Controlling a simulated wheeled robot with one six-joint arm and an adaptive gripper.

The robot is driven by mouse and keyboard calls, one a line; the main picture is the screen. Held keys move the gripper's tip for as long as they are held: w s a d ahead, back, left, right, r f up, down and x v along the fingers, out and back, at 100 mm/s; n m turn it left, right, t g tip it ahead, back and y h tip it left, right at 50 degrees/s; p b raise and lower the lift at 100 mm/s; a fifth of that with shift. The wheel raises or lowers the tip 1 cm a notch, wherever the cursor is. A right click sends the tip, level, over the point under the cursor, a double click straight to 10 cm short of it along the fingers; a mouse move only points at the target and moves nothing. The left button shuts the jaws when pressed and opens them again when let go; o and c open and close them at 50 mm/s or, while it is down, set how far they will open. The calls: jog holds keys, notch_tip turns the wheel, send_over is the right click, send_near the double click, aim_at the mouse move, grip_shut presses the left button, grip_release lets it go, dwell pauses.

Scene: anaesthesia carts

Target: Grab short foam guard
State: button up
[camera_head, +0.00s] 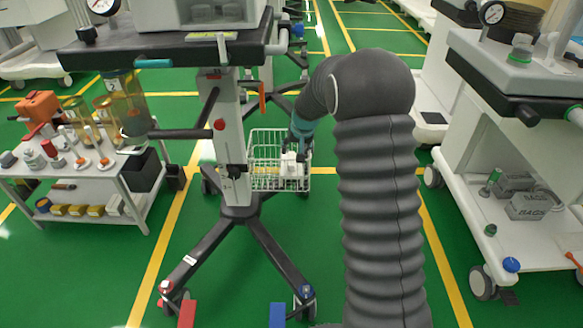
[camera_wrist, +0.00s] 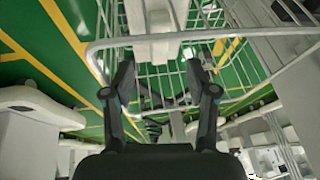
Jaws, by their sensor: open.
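A short white block (camera_head: 289,167), which looks like the foam guard, is at the wire basket (camera_head: 263,183) on the middle cart. In the wrist view a white piece (camera_wrist: 152,47) shows at the basket's rim (camera_wrist: 225,34), just beyond the fingertips. I cannot tell whether it sits around the rim or only against it. My gripper (camera_wrist: 160,72) is open, its two dark fingers apart, with nothing seen held between them. In the head view my gripper (camera_head: 297,147) is above the block, partly hidden by my arm.
The middle cart's post (camera_head: 232,150) stands left of the basket. A shelf trolley (camera_head: 85,178) with bottles and tools is at left. A white cart (camera_head: 530,190) with grey boxes is at right. Red (camera_head: 187,313) and blue (camera_head: 277,315) blocks show near the cart's feet.

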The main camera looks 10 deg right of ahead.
aim_at(292, 158)
jog(key=shift+x, duration=2.8)
jog(key=shift+c, duration=0.2)
jog(key=c, duration=1)
